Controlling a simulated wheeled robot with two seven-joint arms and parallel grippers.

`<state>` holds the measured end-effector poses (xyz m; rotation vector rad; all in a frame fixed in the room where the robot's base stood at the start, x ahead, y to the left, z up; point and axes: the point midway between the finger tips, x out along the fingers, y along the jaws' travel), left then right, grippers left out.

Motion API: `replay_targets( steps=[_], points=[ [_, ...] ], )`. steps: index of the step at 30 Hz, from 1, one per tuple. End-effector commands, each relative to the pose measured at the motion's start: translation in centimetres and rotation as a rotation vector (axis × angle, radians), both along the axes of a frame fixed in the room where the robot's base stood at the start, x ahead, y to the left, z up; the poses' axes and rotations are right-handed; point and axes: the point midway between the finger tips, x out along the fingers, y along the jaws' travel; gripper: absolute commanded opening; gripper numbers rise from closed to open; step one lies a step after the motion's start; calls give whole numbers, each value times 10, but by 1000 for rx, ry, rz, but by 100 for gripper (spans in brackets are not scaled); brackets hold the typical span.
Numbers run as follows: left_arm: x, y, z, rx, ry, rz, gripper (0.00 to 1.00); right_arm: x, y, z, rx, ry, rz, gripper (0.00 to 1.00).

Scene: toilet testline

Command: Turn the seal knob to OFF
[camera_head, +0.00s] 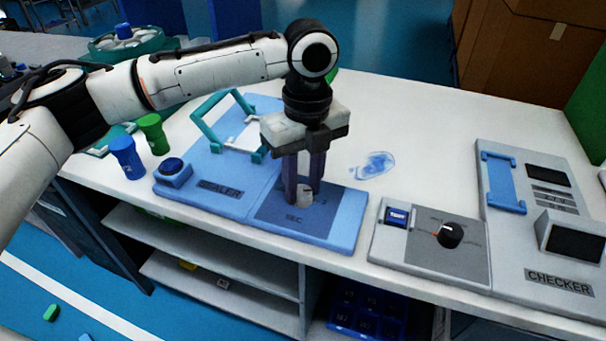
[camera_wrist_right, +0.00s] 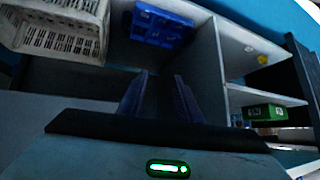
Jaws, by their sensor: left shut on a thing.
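The blue sealer (camera_head: 222,200) lies on the white table, with a dark SEC panel (camera_head: 335,213) on its right part. The seal knob (camera_head: 306,199) is a small pale knob on that panel. My left gripper (camera_head: 303,190) points straight down and is shut on the knob. Its fingers hide much of the knob and the panel's marks, so I cannot read the knob's setting. My right gripper (camera_wrist_right: 161,78) shows in the right wrist view with its fingers apart and nothing between them, facing the shelves under the table.
A teal frame (camera_head: 225,125) stands on the sealer behind my left gripper. Blue (camera_head: 127,158) and green (camera_head: 153,134) cups stand left. A TEST box with a black knob (camera_head: 449,235) and the checker (camera_head: 558,275) are right. A clear bag (camera_head: 375,164) lies behind.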

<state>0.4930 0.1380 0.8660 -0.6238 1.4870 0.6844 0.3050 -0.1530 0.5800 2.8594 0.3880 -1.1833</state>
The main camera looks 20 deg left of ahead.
Motion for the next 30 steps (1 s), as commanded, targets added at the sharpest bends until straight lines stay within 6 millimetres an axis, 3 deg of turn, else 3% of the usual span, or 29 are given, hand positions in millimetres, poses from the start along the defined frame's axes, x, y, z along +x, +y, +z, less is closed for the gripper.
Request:
replay_targets(
  steps=[1, 6, 18, 24, 30],
  points=[
    [-2, 0, 7, 0, 6, 27, 6, -1, -1, 15, -5, 4, 1, 31],
    [-2, 0, 10, 1, 7, 160, 6, -2, -1, 44, 2, 4, -10, 31],
    [-2, 0, 6, 2, 8, 540, 6, -9, -19, 92, -6, 18, -44, 31],
    [-1, 1, 2, 1, 6, 730, 6, -7, -16, 108, -2, 13, -41, 31],
    [-1, 1, 0, 1, 4, 919, 6, -8, -16, 109, -3, 18, -39, 31]
  ],
)
